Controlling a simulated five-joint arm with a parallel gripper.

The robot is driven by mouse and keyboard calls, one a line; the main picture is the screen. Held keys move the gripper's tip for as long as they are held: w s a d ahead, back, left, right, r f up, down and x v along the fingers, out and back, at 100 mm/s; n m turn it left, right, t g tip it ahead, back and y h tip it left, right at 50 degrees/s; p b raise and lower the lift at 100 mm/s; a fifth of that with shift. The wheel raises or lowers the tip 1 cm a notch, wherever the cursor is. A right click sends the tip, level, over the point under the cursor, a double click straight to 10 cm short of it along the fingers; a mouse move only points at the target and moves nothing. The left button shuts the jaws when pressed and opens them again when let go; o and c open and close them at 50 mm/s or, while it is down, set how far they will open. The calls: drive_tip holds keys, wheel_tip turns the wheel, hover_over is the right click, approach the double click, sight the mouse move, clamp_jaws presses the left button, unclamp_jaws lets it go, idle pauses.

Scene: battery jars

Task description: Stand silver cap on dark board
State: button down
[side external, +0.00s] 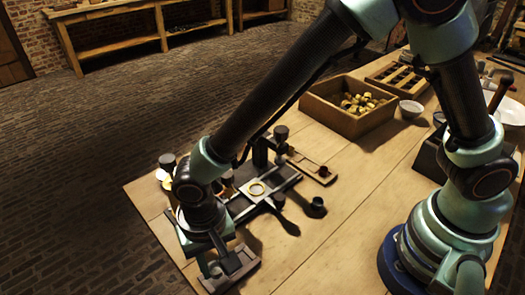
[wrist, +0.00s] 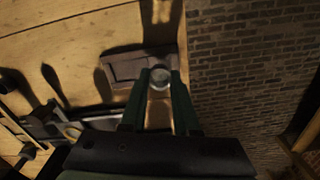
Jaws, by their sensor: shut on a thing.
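The silver cap (wrist: 160,77) is a small round shiny piece between my fingertips in the wrist view. My gripper (wrist: 158,88) is shut on it. In the side view my gripper (side external: 215,262) points down at the table's near left corner, and I cannot make out the cap there. The dark board (side external: 244,261) is a small grey-brown slab lying under and beside the fingers. In the wrist view the dark board (wrist: 124,66) lies just beyond the fingertips, with the cap over its near right part. I cannot tell whether the cap touches it.
The table edge is close to the board.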

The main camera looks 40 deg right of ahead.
sight(216, 272)
drive_tip(key=shift+f, duration=1.15)
drive_tip(key=shift+f, duration=0.15)
drive_tip(key=c, duration=0.7)
unclamp_jaws()
drive_tip(key=shift+o, duration=0.2)
wheel_tip(216, 272, up, 12)
drive_tip(key=w+d+r+t+y, duration=0.1)
drive_tip(key=w+d+r, duration=0.4)
drive_tip(key=d, duration=0.4)
drive_tip(key=s+d+r+n+t, duration=0.1)
drive_tip(key=d+r+t, duration=0.1)
drive_tip(key=d, duration=0.8)
drive_tip(key=s+d+r+n+t+h, duration=0.1)
drive_tip(key=d+r, duration=0.3)
drive_tip(key=d, duration=0.7)
drive_tip(key=shift+s+d+r+n+t, duration=0.3)
drive_tip(key=shift+s+r+n+t, duration=0.15)
drive_tip(key=shift+s+t, duration=0.3)
